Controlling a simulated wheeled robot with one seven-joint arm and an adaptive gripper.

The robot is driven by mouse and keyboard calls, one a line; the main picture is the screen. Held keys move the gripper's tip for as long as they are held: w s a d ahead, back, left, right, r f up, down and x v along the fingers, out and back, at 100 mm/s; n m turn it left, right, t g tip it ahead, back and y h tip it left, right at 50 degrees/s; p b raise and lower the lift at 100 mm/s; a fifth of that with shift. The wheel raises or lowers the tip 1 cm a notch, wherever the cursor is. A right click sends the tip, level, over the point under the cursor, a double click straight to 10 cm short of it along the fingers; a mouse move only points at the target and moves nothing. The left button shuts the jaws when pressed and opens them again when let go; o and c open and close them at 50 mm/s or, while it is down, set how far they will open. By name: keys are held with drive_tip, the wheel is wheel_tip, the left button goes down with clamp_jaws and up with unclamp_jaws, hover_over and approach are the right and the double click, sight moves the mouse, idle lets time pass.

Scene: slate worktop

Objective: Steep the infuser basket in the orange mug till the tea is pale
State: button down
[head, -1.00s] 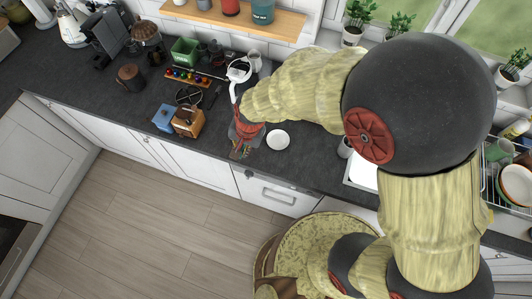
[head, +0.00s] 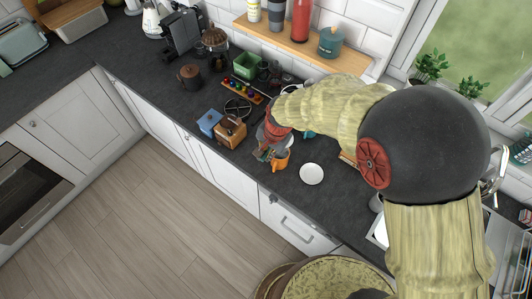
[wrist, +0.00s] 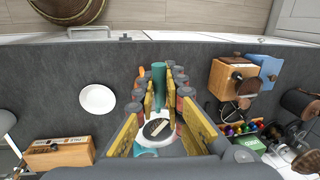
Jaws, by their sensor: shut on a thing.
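The orange mug (head: 281,159) stands near the worktop's front edge, just right of my gripper (head: 267,150) in the head view. Only a sliver of orange (wrist: 142,71) shows beside the fingers in the wrist view. My gripper (wrist: 159,92) is shut on an upright teal piece, which I take for the handle of the infuser basket (wrist: 158,78). The basket's lower part is hidden by the fingers. I cannot tell whether it is inside the mug or above it. The tea's colour is not visible.
A white plate (head: 311,174) lies right of the mug. A wooden grinder (head: 230,131) and a blue box (head: 209,122) stand left. Coloured capsules (wrist: 240,128) are behind them. A white round thing with a dark centre (wrist: 158,113) lies behind the gripper.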

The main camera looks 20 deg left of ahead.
wheel_tip(320, 180, down, 9)
drive_tip(key=b, duration=0.5)
drive_tip(key=shift+b, duration=0.35)
idle(1.9)
drive_tip(key=shift+r+p, duration=2.95)
drive_tip(key=shift+r, duration=1.3)
drive_tip(key=shift+r+p, duration=1)
drive_tip(key=shift+r, duration=0.5)
drive_tip(key=shift+f, duration=0.1)
